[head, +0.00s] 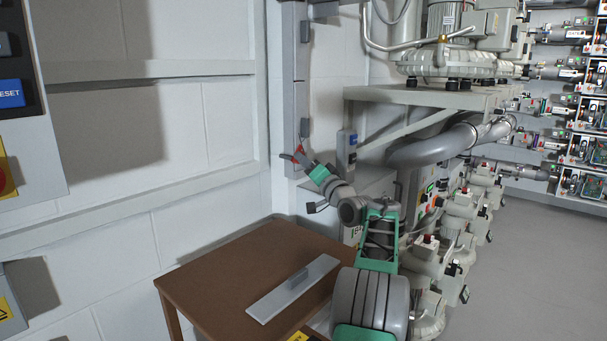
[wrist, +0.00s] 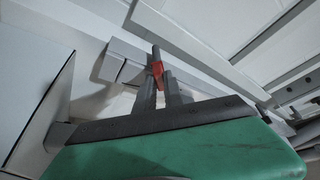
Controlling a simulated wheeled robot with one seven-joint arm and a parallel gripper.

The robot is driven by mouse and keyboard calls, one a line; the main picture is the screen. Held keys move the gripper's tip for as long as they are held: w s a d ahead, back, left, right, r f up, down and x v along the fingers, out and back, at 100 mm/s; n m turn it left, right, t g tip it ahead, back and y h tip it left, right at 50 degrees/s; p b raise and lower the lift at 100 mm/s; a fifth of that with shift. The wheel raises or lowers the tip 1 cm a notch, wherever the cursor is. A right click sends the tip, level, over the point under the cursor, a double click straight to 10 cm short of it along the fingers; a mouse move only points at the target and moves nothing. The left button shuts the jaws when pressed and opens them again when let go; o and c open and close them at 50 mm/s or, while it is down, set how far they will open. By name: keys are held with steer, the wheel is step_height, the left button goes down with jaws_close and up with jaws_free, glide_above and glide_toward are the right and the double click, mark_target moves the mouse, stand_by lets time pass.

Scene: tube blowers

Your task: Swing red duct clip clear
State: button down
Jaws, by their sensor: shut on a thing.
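The red duct clip (wrist: 157,70) shows between the fingertips of my gripper (wrist: 159,86) in the wrist view. My gripper is shut on it. In the head view the clip is a small red spot (head: 299,152) against the grey vertical duct (head: 295,90), beside the tip of my gripper (head: 296,160). My fingers hide part of the clip. I cannot tell its exact angle against the duct.
A brown table (head: 215,270) with a flat grey panel (head: 293,289) on it stands below my arm. A grey shelf (head: 420,95) bearing blower machines and a thick curved pipe (head: 430,150) are to the right. A white wall with rails lies to the left.

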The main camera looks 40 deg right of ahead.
steer(key=n+y, duration=0.2)
steer(key=n, duration=0.2)
steer(key=n+t+y+p, duration=0.1)
steer(key=n, duration=0.3)
steer(key=n+y+p, duration=0.1)
steer(key=n+y, duration=0.1)
steer(key=n, duration=0.2)
steer(key=shift+t+y, duration=0.3)
steer(key=shift+f+n, duration=0.1)
steer(key=shift+n, duration=0.3)
steer(key=c, duration=1.4)
jaws_free()
steer(key=shift+c, duration=0.2)
steer(key=v, duration=0.7)
steer(key=shift+s, duration=0.35)
